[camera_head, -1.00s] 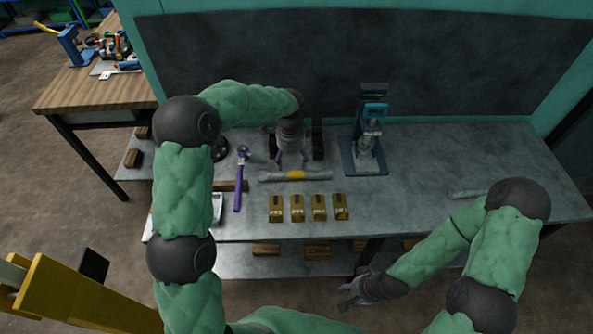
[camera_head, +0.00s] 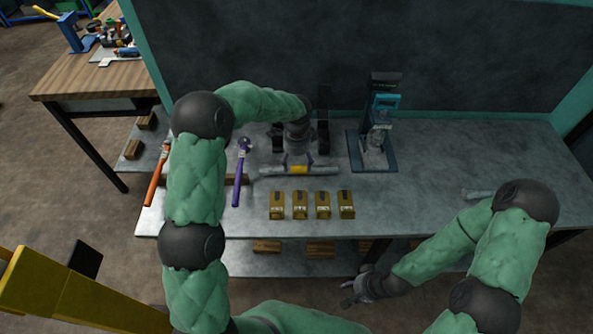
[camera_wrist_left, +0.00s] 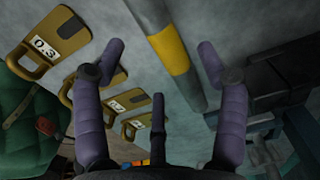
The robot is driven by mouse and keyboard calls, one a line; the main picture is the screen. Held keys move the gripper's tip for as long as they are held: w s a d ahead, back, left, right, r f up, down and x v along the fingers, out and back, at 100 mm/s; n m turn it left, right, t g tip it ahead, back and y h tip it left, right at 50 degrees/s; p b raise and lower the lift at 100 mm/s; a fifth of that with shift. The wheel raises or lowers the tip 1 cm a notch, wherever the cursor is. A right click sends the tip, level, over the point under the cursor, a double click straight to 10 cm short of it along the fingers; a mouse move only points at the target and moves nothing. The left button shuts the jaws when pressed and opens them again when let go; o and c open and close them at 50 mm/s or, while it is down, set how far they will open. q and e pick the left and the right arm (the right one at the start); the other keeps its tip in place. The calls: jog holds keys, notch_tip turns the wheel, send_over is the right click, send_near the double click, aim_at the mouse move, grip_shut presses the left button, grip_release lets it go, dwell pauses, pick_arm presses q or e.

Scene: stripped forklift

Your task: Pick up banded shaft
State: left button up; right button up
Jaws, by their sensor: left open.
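The banded shaft (camera_head: 320,170), a grey rod with a yellow band, lies on the grey workbench (camera_head: 440,150) behind the row of brass blocks. My left gripper (camera_head: 298,160) is just above the shaft around its yellow band, with the arm reaching from above. In the left wrist view the shaft (camera_wrist_left: 168,45) runs between the two open purple fingers of the left gripper (camera_wrist_left: 160,62); nothing is gripped. My right gripper (camera_head: 352,294) hangs in front of the bench, away from the shaft; its finger gap is too small to tell.
Several brass blocks (camera_head: 300,206) stand in a row in front of the shaft. A purple-handled hammer (camera_head: 239,180) lies to the left, and an orange-handled tool (camera_head: 155,178) beyond my arm. A press-like stand (camera_head: 375,140) is at right. The bench's right part is mostly clear.

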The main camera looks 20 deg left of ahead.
aim_at(296, 168)
pick_arm(q)
jog(key=f, duration=0.2)
jog(key=f+b, duration=0.1)
jog(key=f, duration=0.1)
jog(key=shift+a+f, duration=0.2)
jog(key=shift+f, duration=0.2)
jog(key=shift+c, duration=0.3)
jog(key=c, duration=1.3)
jog(key=shift+w+r, duration=0.15)
jog(key=shift+r, duration=0.1)
